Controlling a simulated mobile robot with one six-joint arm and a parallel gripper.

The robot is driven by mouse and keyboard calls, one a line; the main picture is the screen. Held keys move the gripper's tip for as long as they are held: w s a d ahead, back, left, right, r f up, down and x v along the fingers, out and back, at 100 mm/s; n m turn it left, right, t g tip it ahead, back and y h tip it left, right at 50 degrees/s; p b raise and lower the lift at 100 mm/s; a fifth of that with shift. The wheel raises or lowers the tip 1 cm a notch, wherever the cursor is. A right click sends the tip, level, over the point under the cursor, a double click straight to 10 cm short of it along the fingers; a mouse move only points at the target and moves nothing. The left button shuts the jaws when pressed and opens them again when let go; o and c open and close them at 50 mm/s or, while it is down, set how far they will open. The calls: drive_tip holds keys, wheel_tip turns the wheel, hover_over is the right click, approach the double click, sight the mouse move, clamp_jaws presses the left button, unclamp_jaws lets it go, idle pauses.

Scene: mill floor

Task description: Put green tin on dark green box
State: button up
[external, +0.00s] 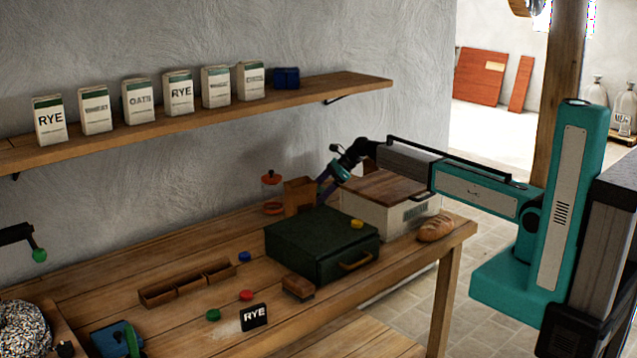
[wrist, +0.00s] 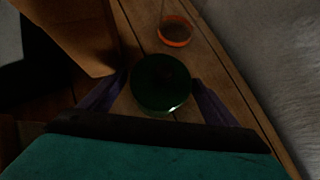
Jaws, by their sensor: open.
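The green tin (wrist: 161,84) shows in the wrist view as a dark green round top on the wooden bench. My gripper (wrist: 159,80) is open, with one purple finger on each side of the tin; I cannot tell whether either touches it. In the external view my gripper (external: 323,192) points down behind the dark green box (external: 318,262), and the tin is hidden there. The dark green box is closed, with a handle on its front, and a small yellow disc (external: 357,223) lies on its top.
A brown box (external: 299,195) stands close beside my gripper, with an orange-rimmed jar (external: 271,190) near it. A white bin with a wooden lid (external: 385,190) and a bread loaf (external: 436,228) are to the right. Small discs, including a green one (external: 213,315), lie in front.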

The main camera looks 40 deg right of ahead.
drive_tip(key=c, duration=1.3)
drive_tip(key=shift+r, duration=0.15)
drive_tip(key=shift+r+b, duration=0.95)
drive_tip(key=shift+r, duration=3.95)
